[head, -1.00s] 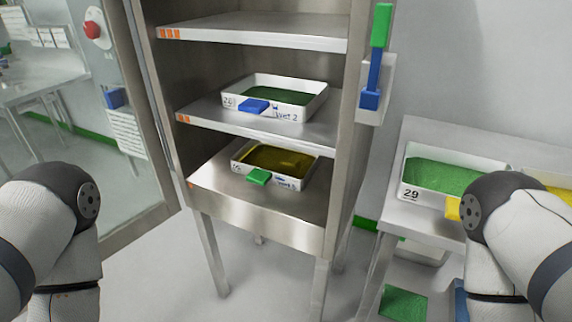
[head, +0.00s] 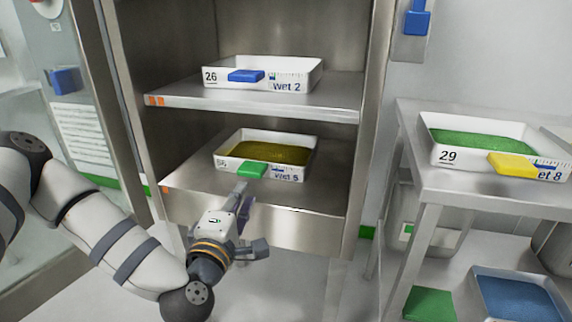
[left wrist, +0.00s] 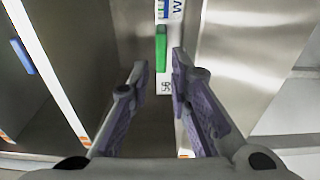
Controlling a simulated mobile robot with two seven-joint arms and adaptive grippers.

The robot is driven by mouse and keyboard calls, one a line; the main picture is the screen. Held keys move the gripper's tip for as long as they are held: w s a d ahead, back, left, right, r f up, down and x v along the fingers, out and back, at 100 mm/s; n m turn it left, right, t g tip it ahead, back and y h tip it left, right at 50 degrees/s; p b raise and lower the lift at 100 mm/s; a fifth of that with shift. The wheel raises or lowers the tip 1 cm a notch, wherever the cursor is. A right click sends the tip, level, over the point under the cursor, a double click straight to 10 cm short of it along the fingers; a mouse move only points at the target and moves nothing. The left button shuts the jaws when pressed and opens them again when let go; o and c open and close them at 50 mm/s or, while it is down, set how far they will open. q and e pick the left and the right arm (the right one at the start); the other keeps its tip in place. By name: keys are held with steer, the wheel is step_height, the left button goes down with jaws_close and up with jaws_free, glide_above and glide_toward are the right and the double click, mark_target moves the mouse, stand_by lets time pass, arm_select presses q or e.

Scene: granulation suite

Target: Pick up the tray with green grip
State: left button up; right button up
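The tray with the green grip is a white tray (head: 224,148) holding yellow-brown material, on the lower cabinet shelf. Its front wall is labelled "wet 5". Its green grip (head: 252,170) sticks out at the front, and this grip also shows in the left wrist view (left wrist: 161,48). My left gripper (head: 250,218) is just in front of and below the grip, with its fingers apart and empty. In the left wrist view the fingertips (left wrist: 158,64) stand on either side of the line to the grip, which appears just beyond them. My right gripper is out of view.
A white tray with a blue grip (head: 246,76) sits on the shelf above. A tray with a yellow grip (head: 512,165) stands on the metal table (head: 470,200) at right. The cabinet's open glass door (head: 85,130) is close on the left. The lower shelf (head: 335,170) has bare room right of the tray.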

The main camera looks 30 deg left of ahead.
mark_target(253, 175)
arm_select(q)
steer(key=x, duration=1)
steer(key=shift+w+b, duration=0.2)
steer(key=shift+b, duration=0.15)
jaws_close()
